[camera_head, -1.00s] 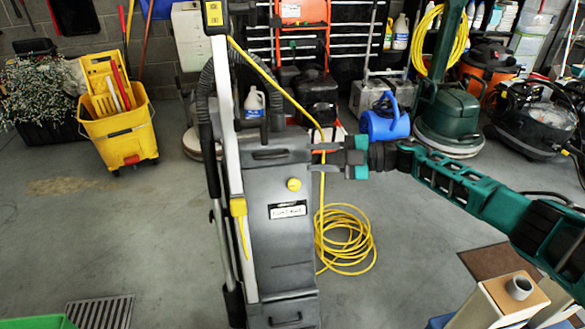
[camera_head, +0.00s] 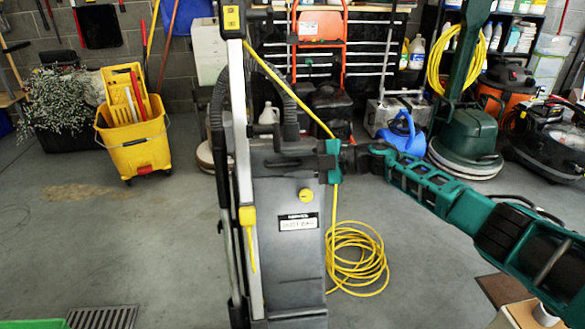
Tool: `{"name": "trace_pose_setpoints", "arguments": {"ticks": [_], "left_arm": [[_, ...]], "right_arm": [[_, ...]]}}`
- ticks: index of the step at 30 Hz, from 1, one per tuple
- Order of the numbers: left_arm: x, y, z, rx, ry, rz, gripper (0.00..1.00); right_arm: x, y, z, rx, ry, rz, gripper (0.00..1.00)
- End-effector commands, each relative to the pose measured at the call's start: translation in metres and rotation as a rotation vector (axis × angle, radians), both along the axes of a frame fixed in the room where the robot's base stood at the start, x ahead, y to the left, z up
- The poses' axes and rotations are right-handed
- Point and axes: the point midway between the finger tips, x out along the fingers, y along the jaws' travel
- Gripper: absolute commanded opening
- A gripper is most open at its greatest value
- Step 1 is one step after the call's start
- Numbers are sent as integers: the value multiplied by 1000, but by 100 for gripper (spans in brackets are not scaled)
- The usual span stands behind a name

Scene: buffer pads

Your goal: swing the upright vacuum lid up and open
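The upright vacuum (camera_head: 288,262) stands in the middle of the head view, with a grey body, a pale pole and a yellow knob. The grey lid (camera_head: 270,190) is its upper front panel, with a dark handle slot (camera_head: 282,163) near the top. The lid looks closed against the body. My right gripper (camera_head: 308,161) comes in from the right at the lid's upper right edge, its fingers pointing left at the handle slot. The fingers blend with the dark slot, so I cannot tell whether they grip it. My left gripper is not in view.
A yellow cord (camera_head: 357,262) lies coiled on the floor right of the vacuum. A yellow mop bucket (camera_head: 135,140) stands at the left. A green floor machine (camera_head: 466,145) and a blue blower (camera_head: 402,135) stand behind my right arm.

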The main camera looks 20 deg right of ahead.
Motion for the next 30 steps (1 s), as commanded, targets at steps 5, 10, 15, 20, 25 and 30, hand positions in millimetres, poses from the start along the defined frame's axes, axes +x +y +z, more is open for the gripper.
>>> {"name": "trace_pose_setpoints", "arguments": {"ticks": [5, 10, 15, 20, 25, 30], "left_arm": [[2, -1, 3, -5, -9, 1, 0], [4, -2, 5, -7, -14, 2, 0], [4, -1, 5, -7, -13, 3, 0], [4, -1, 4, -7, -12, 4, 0], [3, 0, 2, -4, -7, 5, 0], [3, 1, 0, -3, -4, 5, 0]], "right_arm": [[4, 6, -2, -1, 0, -1, 38], [4, 6, -1, -1, 0, -1, 38], [4, 6, -1, 0, 0, 0, 26], [3, 6, -2, 0, 0, 0, 11], [3, 6, -2, -1, 1, 0, 0], [3, 6, -2, -1, 1, 1, 0]]}}
